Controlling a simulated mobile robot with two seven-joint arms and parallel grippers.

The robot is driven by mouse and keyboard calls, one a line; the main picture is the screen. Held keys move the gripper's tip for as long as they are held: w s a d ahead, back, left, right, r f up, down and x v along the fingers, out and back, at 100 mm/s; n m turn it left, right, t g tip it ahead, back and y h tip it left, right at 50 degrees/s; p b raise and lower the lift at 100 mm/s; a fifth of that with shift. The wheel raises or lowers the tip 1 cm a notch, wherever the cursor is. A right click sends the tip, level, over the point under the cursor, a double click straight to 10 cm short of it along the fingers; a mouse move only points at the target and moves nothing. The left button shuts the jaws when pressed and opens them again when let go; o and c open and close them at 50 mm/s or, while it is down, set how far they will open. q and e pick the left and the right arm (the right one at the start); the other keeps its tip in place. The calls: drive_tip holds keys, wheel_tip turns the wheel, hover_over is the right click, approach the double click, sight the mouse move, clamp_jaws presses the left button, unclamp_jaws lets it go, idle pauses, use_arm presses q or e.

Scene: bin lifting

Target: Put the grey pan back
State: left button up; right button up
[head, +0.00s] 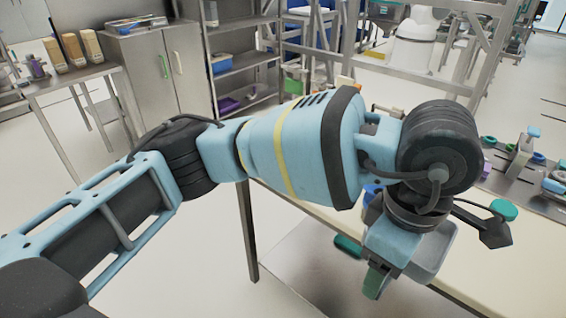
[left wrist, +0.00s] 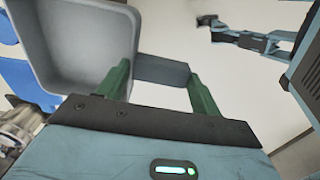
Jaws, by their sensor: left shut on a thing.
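The grey pan (left wrist: 82,45) is a rectangular, open tray with a raised rim. It fills the upper left of the left wrist view. In the head view it shows partly (head: 436,256), just right of my left gripper, above or over the table's near edge; I cannot tell its exact height. My left gripper (left wrist: 160,72) has two green fingers shut on the pan's dark grey handle (left wrist: 163,70). In the head view the left gripper (head: 361,263) points down, with the arm hiding part of the pan. The right gripper does not show.
A pale table (head: 515,250) lies under and right of my left arm. A cabinet (head: 155,68), shelves (head: 240,50) and a side table (head: 75,75) stand behind. The floor at left is clear.

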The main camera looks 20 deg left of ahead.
use_arm(q)
drive_tip(key=w+a+f+m, duration=0.1)
drive_tip(key=a+f+m, duration=0.2)
drive_tip(key=a+m, duration=0.4)
drive_tip(key=w+a+f+m, duration=0.1)
drive_tip(key=a+f+m, duration=0.2)
drive_tip(key=a, duration=1.3)
drive_tip(key=m, duration=0.3)
drive_tip(key=shift+w+a+m, duration=0.3)
drive_tip(key=shift+w+m, duration=0.1)
